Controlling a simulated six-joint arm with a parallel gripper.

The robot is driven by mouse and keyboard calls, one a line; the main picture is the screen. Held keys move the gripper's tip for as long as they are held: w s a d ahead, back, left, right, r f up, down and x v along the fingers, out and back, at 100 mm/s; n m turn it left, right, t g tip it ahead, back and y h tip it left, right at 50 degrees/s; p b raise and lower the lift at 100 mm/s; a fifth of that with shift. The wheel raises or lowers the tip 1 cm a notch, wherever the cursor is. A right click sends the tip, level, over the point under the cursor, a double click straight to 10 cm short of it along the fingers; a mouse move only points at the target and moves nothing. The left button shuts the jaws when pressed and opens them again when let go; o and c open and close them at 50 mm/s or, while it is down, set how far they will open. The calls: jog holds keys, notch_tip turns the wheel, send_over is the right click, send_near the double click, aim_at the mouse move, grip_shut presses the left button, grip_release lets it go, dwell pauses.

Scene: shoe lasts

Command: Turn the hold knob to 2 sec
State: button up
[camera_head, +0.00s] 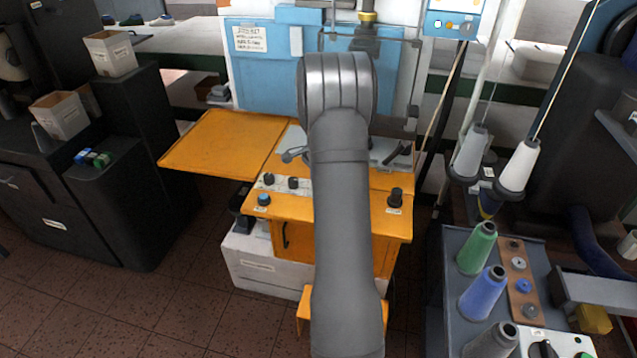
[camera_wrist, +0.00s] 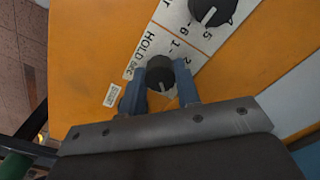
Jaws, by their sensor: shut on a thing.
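In the wrist view, the hold knob (camera_wrist: 160,73) is a small dark round knob on a white label strip printed "HOLD SEC". The numbers 1 and 2 (camera_wrist: 186,62) show beside it, partly covered near my right finger. A pale pointer mark on the knob faces down in the picture, toward my gripper's body. My gripper (camera_wrist: 161,80) has a blue finger on each side of the knob and is shut on it. In the head view, my arm hides the gripper.
A larger dark knob (camera_wrist: 212,10) with its own scale sits near the hold knob. The orange machine (camera_head: 225,145) carries several knobs, including a blue-topped one (camera_head: 263,199) and a black one (camera_head: 395,197). Thread cones (camera_head: 477,248) stand on a grey table at right. Floor is clear at left.

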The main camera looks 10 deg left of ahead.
jog(key=shift+n, duration=0.3)
jog(key=n, duration=0.3)
jog(key=shift+n, duration=0.4)
jog(key=n, duration=1.3)
jog(key=o, duration=1)
